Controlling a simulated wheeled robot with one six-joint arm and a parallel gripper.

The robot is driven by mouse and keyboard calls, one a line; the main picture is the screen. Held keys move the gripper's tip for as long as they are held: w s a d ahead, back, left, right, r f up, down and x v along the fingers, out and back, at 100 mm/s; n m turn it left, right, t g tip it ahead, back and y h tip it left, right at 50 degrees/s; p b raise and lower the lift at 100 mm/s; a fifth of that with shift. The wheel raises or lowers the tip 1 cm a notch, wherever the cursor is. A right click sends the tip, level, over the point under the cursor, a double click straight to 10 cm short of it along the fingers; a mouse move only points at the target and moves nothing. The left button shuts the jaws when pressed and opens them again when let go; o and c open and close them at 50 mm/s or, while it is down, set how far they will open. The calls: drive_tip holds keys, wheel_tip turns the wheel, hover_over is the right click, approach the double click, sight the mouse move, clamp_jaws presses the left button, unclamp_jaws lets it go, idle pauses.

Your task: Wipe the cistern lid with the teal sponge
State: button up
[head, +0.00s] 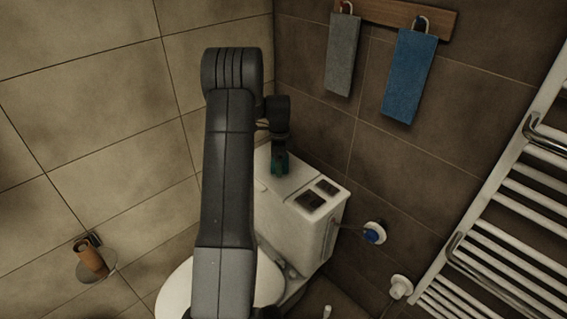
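The white cistern (301,231) stands in the corner behind the toilet bowl. Its lid (296,182) faces up, with a pair of dark rectangular flush buttons (318,194) on its right part.
The toilet seat (176,291) is below, partly behind my arm. A grey towel (342,54) and a blue towel (409,76) hang on the right wall. A blue valve (374,233) sits right of the cistern. A white towel radiator (510,225) stands far right. A brown cup (91,257) is on the left wall.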

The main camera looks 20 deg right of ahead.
drive_tip(key=shift+w+a+p, duration=0.2)
drive_tip(key=shift+w+a, duration=0.1)
drive_tip(key=shift+w, duration=0.6)
drive_tip(key=shift+w+a+p, duration=0.15)
drive_tip(key=shift+w+a, duration=0.15)
drive_tip(key=shift+w, duration=0.55)
drive_tip(key=shift+r+p, duration=1.65)
drive_tip(key=shift+r, duration=1.45)
drive_tip(key=shift+r+p, duration=0.85)
drive_tip(key=shift+r, duration=0.6)
